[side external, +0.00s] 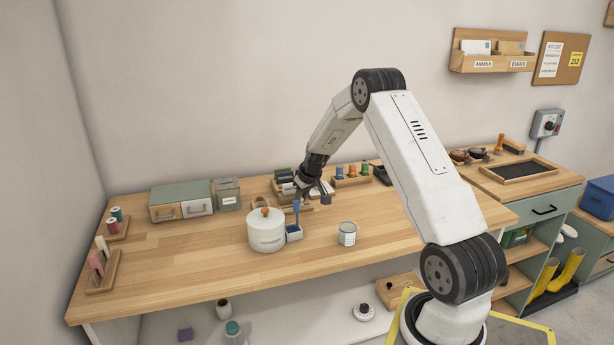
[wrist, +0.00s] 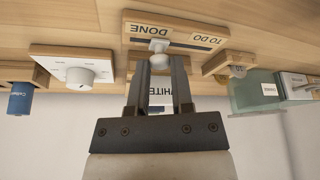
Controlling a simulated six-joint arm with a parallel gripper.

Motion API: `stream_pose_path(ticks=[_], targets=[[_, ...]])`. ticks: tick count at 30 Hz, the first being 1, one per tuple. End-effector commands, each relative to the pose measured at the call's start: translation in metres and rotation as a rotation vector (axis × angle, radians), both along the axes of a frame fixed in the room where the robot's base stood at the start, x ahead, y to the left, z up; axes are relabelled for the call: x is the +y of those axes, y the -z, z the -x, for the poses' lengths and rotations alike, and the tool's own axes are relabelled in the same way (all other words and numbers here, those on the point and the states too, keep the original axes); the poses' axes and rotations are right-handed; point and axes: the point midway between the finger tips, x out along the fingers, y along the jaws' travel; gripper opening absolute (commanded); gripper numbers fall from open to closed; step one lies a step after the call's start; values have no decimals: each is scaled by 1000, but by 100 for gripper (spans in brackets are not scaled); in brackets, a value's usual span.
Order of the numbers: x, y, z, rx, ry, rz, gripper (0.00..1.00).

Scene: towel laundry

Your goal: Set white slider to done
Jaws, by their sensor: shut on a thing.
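The slider board (wrist: 178,22) is wooden, with a dark slot and the labels DONE and TO DO; it shows upside down in the wrist view. My gripper (wrist: 160,63) is shut on this knob, with one finger on either side. A label reading WHITE (wrist: 160,88) shows between the fingers on a thing behind the board. In the side view, my gripper (side external: 306,192) is low at the back of the bench, and the knob is too small and covered to make out.
A white dial (wrist: 80,74) stands beside the board. A drawer box (side external: 180,203) stands left. The bench's left middle is clear.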

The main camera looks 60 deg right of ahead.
Motion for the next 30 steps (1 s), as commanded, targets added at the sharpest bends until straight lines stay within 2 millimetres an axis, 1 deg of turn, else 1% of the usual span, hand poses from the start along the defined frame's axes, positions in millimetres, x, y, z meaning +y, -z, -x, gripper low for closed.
stream_pose_path(ticks=[1,4,13,14,15,16,17,26,30], targets=[[-7,-1,6,-3,4,1,0],[-12,-1,11,-2,3,2,0],[-15,-1,14,-1,2,5,0],[-15,-1,14,-2,2,4,34],[-15,-1,14,-2,2,4,47],[-15,-1,14,-2,2,4,56],[-15,-1,14,-2,2,4,63],[-13,0,13,-1,0,1,63],[-13,-3,14,-1,0,2,63]])
